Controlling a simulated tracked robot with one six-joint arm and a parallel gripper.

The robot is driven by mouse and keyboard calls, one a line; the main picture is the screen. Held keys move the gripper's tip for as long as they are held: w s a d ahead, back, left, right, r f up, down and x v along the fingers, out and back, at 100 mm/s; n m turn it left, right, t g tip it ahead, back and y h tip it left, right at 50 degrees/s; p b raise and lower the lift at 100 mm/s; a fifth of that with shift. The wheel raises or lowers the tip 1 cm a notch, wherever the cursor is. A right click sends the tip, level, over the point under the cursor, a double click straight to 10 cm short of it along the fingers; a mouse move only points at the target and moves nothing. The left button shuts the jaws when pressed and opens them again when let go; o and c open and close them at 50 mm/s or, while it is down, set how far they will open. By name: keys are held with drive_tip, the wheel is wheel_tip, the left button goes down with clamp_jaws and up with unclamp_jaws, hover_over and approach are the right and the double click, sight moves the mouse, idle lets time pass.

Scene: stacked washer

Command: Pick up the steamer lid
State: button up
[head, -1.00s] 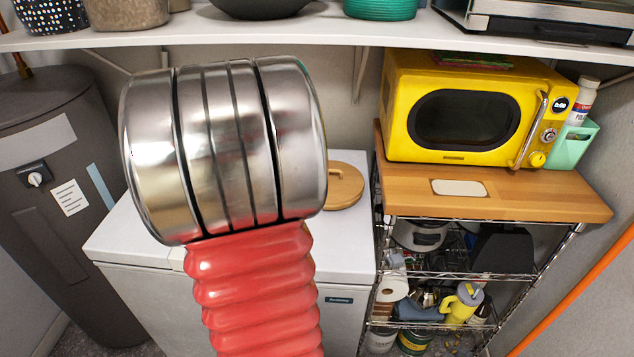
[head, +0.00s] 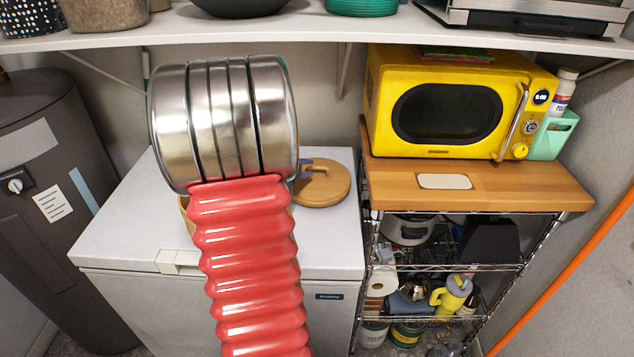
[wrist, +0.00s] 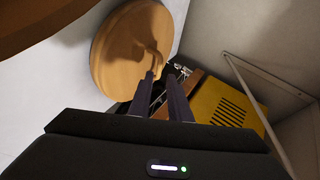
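The steamer lid (head: 328,190) is a round light-wood disc with a raised bar handle. It lies on the white chest, right of my arm in the head view. In the wrist view the lid (wrist: 115,50) fills the upper middle, with its handle (wrist: 153,57) toward the fingers. My gripper (wrist: 161,75) is open, its two dark fingers apart with the tips close to the handle's end. Whether they touch it I cannot tell. In the head view my arm hides most of the gripper; a bit of purple finger shows by the lid's handle.
A wooden round edge (head: 187,214), mostly hidden by my arm, shows on the white chest (head: 125,220). A yellow microwave (head: 380,115) stands on a wood-topped wire rack (head: 525,190) to the right. A white shelf (head: 270,27) runs above. The chest's front left is clear.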

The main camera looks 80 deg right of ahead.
sight(315, 168)
drive_tip(key=shift+s+d+f, duration=0.15)
drive_tip(key=shift+d+f, duration=0.1)
drive_tip(key=shift+d, duration=0.15)
drive_tip(key=shift+w+x, duration=0.15)
drive_tip(key=shift+x, duration=1.15)
drive_tip(key=shift+w+x, duration=0.1)
drive_tip(key=shift+x, duration=1.2)
drive_tip(key=shift+f, duration=0.15)
drive_tip(key=shift+c, duration=0.2)
clamp_jaws()
